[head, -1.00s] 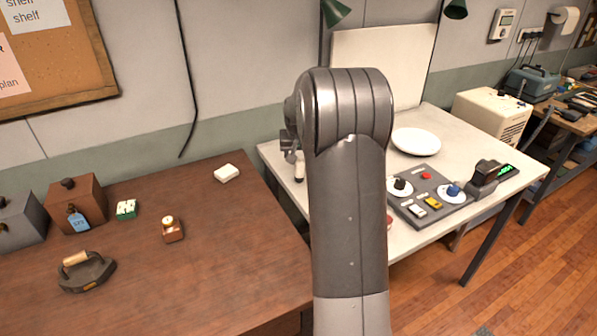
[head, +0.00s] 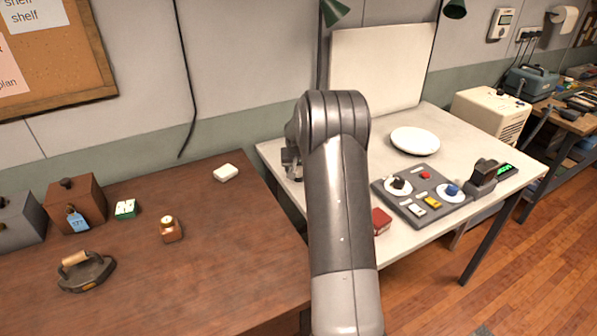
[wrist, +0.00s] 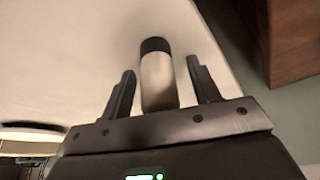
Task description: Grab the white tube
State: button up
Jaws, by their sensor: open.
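The white tube (wrist: 158,80) with a black cap stands out in the wrist view, on the white table (wrist: 70,60). It lies between the two dark fingers of my gripper (wrist: 161,70), with a gap visible on each side. My gripper is open. In the head view my gripper (head: 291,160) is low over the left part of the white table, mostly hidden behind my arm. I cannot make out the tube in the head view.
A grey control panel (head: 411,208), a white plate (head: 415,140) and a red box (head: 381,221) are on the white table, right of my arm. A brown wooden table (head: 215,260) stands to the left, with a small white block (head: 226,172).

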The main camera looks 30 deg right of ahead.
jog(key=shift+c, duration=0.2)
jog(key=c, duration=0.8)
